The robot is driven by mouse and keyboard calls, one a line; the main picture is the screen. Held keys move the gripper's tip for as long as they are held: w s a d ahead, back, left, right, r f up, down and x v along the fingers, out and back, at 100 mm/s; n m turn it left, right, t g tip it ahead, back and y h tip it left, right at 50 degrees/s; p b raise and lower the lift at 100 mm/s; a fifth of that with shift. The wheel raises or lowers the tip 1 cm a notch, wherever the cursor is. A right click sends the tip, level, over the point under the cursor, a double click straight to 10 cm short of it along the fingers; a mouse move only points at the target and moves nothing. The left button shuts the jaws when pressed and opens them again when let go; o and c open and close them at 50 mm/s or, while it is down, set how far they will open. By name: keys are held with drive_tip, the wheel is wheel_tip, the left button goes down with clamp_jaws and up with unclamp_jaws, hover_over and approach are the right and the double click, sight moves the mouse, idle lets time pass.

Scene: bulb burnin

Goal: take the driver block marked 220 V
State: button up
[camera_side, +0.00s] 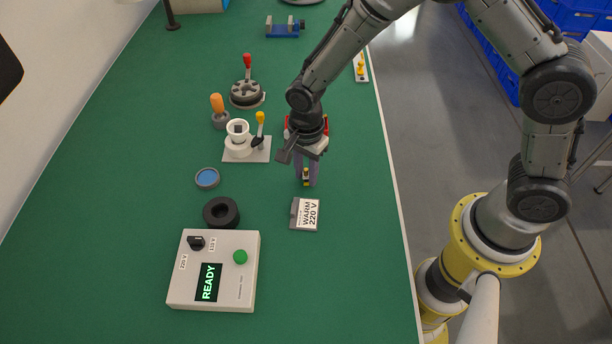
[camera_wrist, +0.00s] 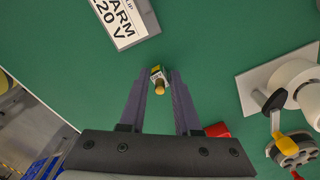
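My gripper (camera_side: 307,182) points down over the green mat, with its two fingers apart. Between the fingertips is a small block (camera_wrist: 158,74) with yellow, green and white on it and a brass-coloured round end. It also shows in the side view (camera_side: 306,177) as a small yellow and black piece. Narrow gaps seem to show between it and the fingers. Its marking is too small to read. A slip reading "WARM 220 V" (camera_side: 306,214) lies on a grey holder just in front of the gripper. It also shows at the top of the wrist view (camera_wrist: 124,18).
A control box (camera_side: 212,270) showing READY and a black ring (camera_side: 221,212) stand front left. A white socket stand (camera_side: 238,150) with a yellow-tipped lever is left of the gripper. A red part (camera_wrist: 217,130) is near the right finger. A strip with yellow pieces (camera_side: 361,68) lies behind.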

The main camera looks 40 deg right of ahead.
clamp_jaws()
drive_tip(key=shift+r, duration=0.15)
drive_tip(key=shift+r, duration=0.2)
wheel_tip(320, 180, up, 2)
drive_tip(key=shift+r, duration=0.1)
drive_tip(key=s+d+r, duration=0.2)
drive_tip(key=s+r, duration=0.4)
drive_tip(key=r, duration=0.1)
drive_tip(key=s+d+r, duration=0.3)
drive_tip(key=s+r, duration=0.4)
drive_tip(key=shift+r, duration=0.3)
idle(0.5)
